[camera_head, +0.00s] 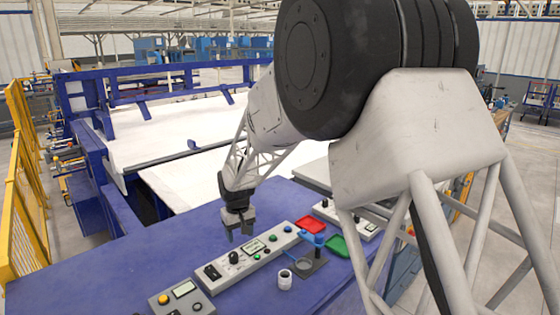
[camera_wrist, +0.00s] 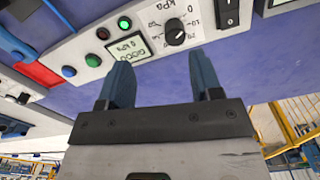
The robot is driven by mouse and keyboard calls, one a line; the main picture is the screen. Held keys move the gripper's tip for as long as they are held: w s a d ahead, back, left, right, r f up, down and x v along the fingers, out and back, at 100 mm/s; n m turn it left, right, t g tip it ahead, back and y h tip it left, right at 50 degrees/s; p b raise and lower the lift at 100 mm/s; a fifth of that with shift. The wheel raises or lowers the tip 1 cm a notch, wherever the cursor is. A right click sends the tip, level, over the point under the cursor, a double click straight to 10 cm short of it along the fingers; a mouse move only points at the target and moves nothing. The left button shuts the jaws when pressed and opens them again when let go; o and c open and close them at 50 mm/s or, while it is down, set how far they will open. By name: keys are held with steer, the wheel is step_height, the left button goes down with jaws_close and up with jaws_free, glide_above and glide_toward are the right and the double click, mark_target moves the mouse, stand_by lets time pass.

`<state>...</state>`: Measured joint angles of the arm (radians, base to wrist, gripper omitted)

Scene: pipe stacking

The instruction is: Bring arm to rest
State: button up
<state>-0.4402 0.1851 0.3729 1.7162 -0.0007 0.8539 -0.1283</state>
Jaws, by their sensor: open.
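My gripper (camera_head: 241,229) hangs at the end of my arm, above the blue table (camera_head: 120,245) and close to the long grey control panel (camera_head: 222,266). In the wrist view the two blue fingers of my gripper (camera_wrist: 162,90) stand apart with nothing between them. Beyond the fingertips in that view lies the panel (camera_wrist: 95,38) with its dial, display and coloured buttons. In the head view part of the table and what lies on it are hidden behind my arm.
A small white cylinder (camera_head: 285,280) stands in front of the panel. A second control box (camera_head: 181,299) is at the front. The table's left part is clear. A yellow fence (camera_head: 22,190) stands left.

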steer(key=s+d+r+m+t, duration=0.1)
steer(key=s+d+r+m, duration=0.1)
steer(key=s+d+r, duration=0.8)
steer(key=s+d+r+m, duration=0.1)
steer(key=s+d+r, duration=0.55)
steer(key=d, duration=0.55)
steer(key=s+d+m, duration=0.1)
steer(key=s+d, duration=0.3)
steer(key=s, duration=0.4)
steer(key=s+d+m+t, duration=0.1)
steer(key=s+d, duration=0.3)
steer(key=s, duration=0.5)
steer(key=s+d+m, duration=0.1)
steer(key=s+d, duration=0.3)
steer(key=s, duration=0.4)
steer(key=shift+s+m, duration=0.35)
steer(key=shift+m, duration=0.05)
